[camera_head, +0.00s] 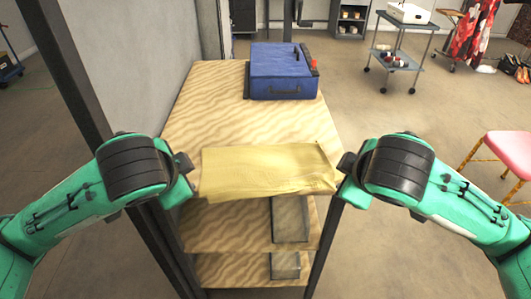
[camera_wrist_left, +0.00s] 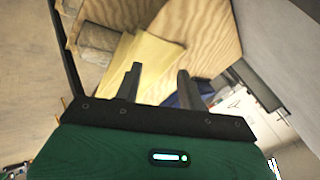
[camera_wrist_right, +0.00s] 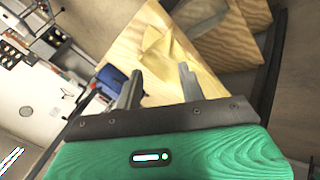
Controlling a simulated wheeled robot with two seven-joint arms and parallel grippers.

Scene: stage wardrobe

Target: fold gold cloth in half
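The gold cloth (camera_head: 265,170) lies as a wide, slightly creased strip along the near edge of the wooden shelf top (camera_head: 245,115). Its lower edge reaches the front edge of the top. My left gripper (camera_head: 188,178) is at the cloth's left end, and my right gripper (camera_head: 343,180) is at its right end. In the left wrist view the fingers (camera_wrist_left: 160,72) stand apart with the cloth (camera_wrist_left: 145,55) beyond them. In the right wrist view the fingers (camera_wrist_right: 158,80) are also apart, and the cloth (camera_wrist_right: 170,55) shows folds beyond them. I see no cloth clamped in either gripper.
A blue case (camera_head: 283,72) stands at the back of the top. Lower shelves (camera_head: 235,232) hold glass-like boxes (camera_head: 290,218). A dark post (camera_head: 75,65) rises at left. A trolley (camera_head: 400,45) and a pink stool (camera_head: 512,150) are at right. The wood between cloth and case is clear.

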